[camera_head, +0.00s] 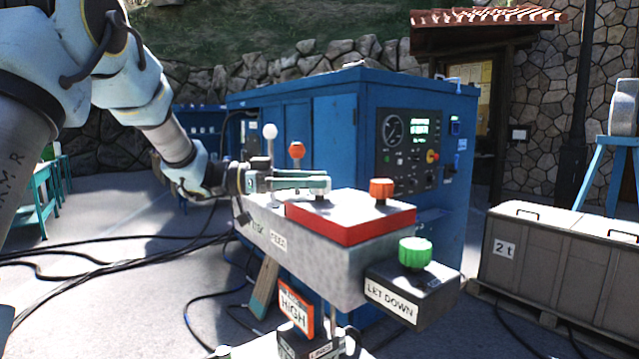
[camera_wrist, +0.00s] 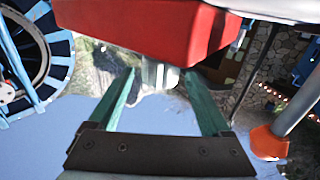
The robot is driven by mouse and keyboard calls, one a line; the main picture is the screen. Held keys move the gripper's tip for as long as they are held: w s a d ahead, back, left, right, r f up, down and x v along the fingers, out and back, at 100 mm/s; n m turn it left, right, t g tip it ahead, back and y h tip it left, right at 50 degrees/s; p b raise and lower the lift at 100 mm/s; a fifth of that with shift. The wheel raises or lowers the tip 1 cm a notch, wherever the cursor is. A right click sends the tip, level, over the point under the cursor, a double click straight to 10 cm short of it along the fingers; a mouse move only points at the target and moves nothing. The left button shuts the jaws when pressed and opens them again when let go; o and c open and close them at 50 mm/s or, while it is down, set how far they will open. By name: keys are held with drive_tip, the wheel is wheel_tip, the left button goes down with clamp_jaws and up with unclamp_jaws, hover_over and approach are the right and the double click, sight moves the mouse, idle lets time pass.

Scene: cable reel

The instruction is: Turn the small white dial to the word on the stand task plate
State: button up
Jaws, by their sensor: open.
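My gripper (camera_head: 322,184) is open, reaching in from the left over the red block (camera_head: 350,222) on the grey beam (camera_head: 325,263). In the wrist view its two green fingers (camera_wrist: 161,73) stand either side of a small whitish part, probably the white dial (camera_wrist: 158,76), beside the red block. I cannot tell whether they touch it. In the head view the fingers mostly cover that part, and its pointer and marks cannot be read. The task plate (camera_head: 294,311), orange-edged, reads HIGH low on the stand.
An orange knob (camera_head: 381,191) stands on the red block, right of my gripper. A green knob (camera_head: 415,252) tops the black LET DOWN box (camera_head: 411,290). A white ball lever (camera_head: 270,131) and an orange-topped lever (camera_head: 297,150) rise behind my gripper. A blue cabinet (camera_head: 340,120) stands behind.

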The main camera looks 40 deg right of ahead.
drive_tip(key=b+v, duration=0.2)
drive_tip(key=v, duration=0.7)
drive_tip(key=shift+b, duration=0.4)
drive_tip(key=shift+w, duration=0.15)
